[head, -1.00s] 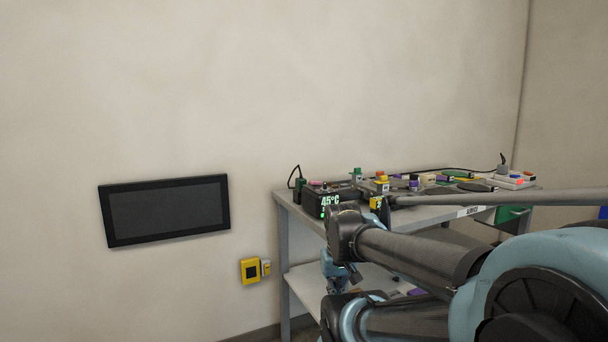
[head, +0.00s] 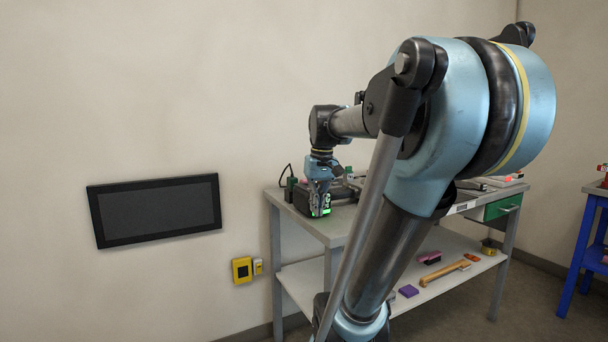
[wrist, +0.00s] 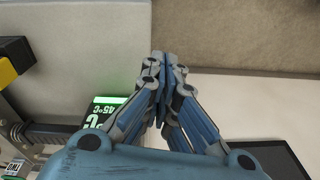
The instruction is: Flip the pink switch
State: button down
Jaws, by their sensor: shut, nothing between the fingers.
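My gripper (head: 317,208) points down in front of the black box (head: 301,202) at the left end of the cart top. Its fingers are shut and empty, and they also show together in the wrist view (wrist: 163,62). The box's green-lit display (head: 327,211) is partly behind the gripper. In the wrist view the display (wrist: 103,108) reads 45°C and lies left of the fingers. I cannot make out the pink switch clearly in either current view; my gripper and arm cover much of the box and cart top. Contact between fingertips and box cannot be told.
The grey cart (head: 276,235) stands against the wall. Its lower shelf (head: 300,283) holds several items, including a purple block (head: 408,291). A black wall screen (head: 155,210) and a yellow wall box (head: 242,270) are left of it. A blue bench (head: 588,250) stands far right.

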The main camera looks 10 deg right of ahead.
jog(key=w+d+r+n+g+y, duration=0.1)
jog(key=w+d+r+n, duration=0.1)
jog(key=w+r, duration=1.7)
jog(key=w, duration=0.4)
jog(key=shift+r+g, duration=0.25)
jog(key=shift+g, duration=0.05)
jog(key=shift+f, duration=0.1)
jog(key=f, duration=0.4)
jog(key=a+f, duration=0.1)
jog(key=f, duration=0.4)
jog(key=a+f, duration=0.1)
jog(key=f, duration=0.3)
jog(key=shift+s+f, duration=0.3)
jog(key=shift+f, duration=0.05)
